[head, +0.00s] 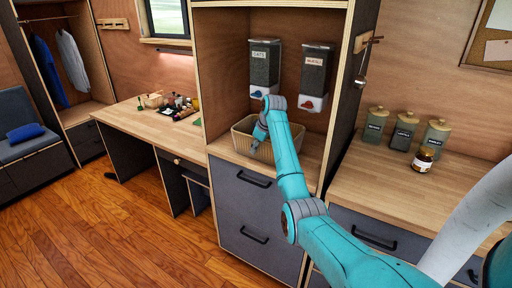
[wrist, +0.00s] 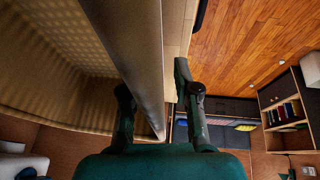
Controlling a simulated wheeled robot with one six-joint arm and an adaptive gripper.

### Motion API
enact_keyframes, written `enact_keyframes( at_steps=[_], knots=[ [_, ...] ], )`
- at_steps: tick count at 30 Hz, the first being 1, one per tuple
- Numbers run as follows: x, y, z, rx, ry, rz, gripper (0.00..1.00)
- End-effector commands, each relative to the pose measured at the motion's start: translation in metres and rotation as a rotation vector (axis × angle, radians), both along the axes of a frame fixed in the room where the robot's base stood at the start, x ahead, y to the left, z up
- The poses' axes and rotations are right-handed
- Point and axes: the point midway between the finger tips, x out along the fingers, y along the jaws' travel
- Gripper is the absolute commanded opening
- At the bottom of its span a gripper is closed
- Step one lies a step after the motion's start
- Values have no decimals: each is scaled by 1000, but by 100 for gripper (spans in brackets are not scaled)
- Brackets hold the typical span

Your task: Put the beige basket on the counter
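The beige basket (head: 238,142) stands in the wooden alcove under two wall dispensers. In the wrist view its ribbed inside (wrist: 50,55) fills the left, and its wall runs between my fingers. In the wrist view my gripper (wrist: 153,90) has one finger inside the basket and one outside. A gap shows between the outer finger and the wall, so it looks open around it. The wooden counter (head: 380,190) is to the right, past the alcove's side panel.
Three lidded jars (head: 404,132) stand along the counter's back, with a small brown jar (head: 423,160) before them. The counter's left front is clear. The alcove's side panel (head: 345,95) separates basket and counter. Dispensers (head: 315,75) hang above the basket. A desk (head: 150,125) is at left.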

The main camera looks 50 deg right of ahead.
Motion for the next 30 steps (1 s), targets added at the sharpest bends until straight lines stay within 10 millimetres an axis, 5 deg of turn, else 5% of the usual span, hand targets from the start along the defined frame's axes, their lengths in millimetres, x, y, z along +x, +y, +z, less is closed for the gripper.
enact_keyframes(
  at_steps=[11, 30],
  knots=[
    [-2, 0, 9, -2, -2, -1, 31],
    [-43, 9, 105, 0, -1, -3, 31]
  ],
)
